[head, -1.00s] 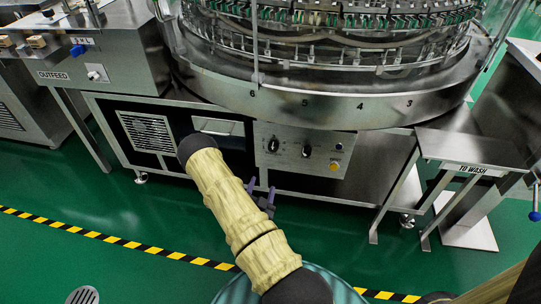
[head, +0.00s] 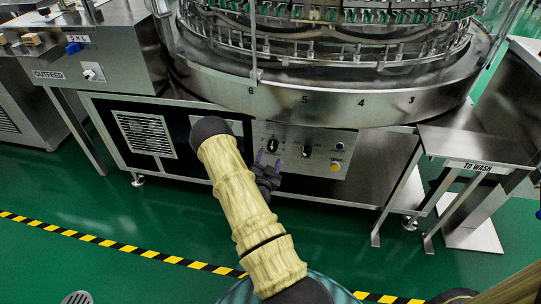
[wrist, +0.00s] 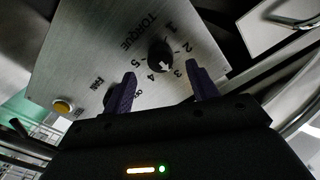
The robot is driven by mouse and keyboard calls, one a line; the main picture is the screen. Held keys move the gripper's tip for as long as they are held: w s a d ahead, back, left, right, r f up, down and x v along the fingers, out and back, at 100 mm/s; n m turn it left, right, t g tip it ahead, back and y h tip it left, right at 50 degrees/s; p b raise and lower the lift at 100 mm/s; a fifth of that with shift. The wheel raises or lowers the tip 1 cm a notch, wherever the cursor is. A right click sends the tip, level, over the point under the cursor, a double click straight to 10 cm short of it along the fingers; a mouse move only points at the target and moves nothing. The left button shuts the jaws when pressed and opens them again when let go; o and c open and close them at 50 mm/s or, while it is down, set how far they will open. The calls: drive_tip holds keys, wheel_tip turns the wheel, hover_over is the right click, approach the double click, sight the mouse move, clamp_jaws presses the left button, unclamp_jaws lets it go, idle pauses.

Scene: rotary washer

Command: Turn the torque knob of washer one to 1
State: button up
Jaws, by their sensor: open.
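The torque knob (head: 272,146) is a small black dial at the left of the steel control panel (head: 318,138). In the wrist view the torque knob (wrist: 160,55) sits among the numbers 1 to 5 under the word TORQUE. Its white mark appears to face between 3 and 4; the exact setting is hard to tell. My gripper (head: 268,161) is open, just below and in front of the knob in the head view. In the wrist view my gripper (wrist: 161,70) has its two purple fingers apart, one to each side of the knob's line, with nothing between the tips.
A second black knob (head: 306,151), marked FAN, is close to the right of the torque knob. An orange button (head: 335,166) is farther right. The round washer rim (head: 310,103) overhangs the panel. A TO WASH stand (head: 475,150) is at the right.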

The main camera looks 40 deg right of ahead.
sight(272, 150)
drive_tip(key=b+x, duration=0.1)
drive_tip(key=x, duration=0.3)
drive_tip(key=shift+w+d, duration=0.15)
drive_tip(key=shift+d, duration=0.05)
drive_tip(key=c, duration=1)
